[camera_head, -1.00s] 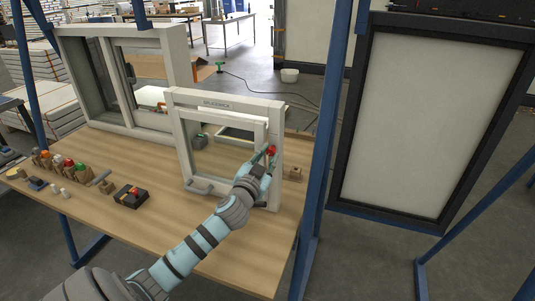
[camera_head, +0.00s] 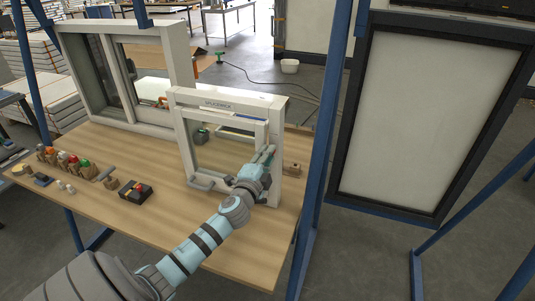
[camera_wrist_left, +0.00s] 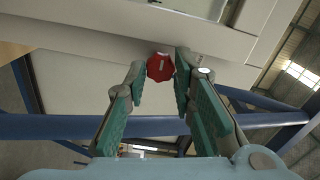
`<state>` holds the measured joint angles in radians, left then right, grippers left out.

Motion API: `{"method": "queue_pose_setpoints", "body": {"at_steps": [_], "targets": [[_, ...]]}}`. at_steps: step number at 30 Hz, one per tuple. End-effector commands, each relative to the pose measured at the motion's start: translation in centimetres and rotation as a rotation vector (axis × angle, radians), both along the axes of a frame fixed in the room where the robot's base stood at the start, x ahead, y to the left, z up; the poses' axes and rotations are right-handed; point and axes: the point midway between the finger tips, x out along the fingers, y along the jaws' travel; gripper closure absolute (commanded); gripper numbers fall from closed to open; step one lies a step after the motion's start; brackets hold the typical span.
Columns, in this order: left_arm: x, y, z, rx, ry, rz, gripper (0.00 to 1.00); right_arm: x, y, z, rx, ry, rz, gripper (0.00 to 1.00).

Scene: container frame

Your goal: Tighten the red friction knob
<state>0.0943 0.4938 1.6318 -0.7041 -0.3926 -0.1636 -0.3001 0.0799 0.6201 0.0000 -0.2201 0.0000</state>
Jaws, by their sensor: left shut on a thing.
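The red friction knob (camera_wrist_left: 160,67) shows in the left wrist view as a small scalloped disc with a pale slot mark. It sits on the white window frame (camera_wrist_left: 95,65). My left gripper (camera_wrist_left: 161,73) has its green-padded fingers on either side of the knob and is shut on it. In the head view the left gripper (camera_head: 267,154) is at the right side post of the small window frame (camera_head: 183,149), and the knob is hidden there. The frame stands upright on the wooden table. My right gripper is in neither view.
The wooden table (camera_head: 166,211) holds a row of coloured pieces (camera_head: 62,157) at left, a dark box (camera_head: 136,192) and a small wooden block (camera_head: 292,169) right of the frame. A larger window (camera_head: 165,60) stands behind. A blue post (camera_head: 324,150) rises beside the table's right edge.

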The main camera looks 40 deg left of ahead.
Motion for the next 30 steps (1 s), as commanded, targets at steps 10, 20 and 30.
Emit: {"method": "queue_pose_setpoints", "body": {"at_steps": [10, 20, 30], "targets": [[0.0, 0.0, 0.1, 0.230, 0.080, -0.001, 1.00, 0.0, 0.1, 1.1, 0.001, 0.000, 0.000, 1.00], [0.0, 0.0, 0.1, 0.323, 0.112, 0.000, 1.00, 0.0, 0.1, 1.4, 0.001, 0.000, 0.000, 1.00], [0.0, 0.0, 0.0, 0.331, 0.114, 0.000, 1.00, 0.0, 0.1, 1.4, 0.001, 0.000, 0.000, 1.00]]}}
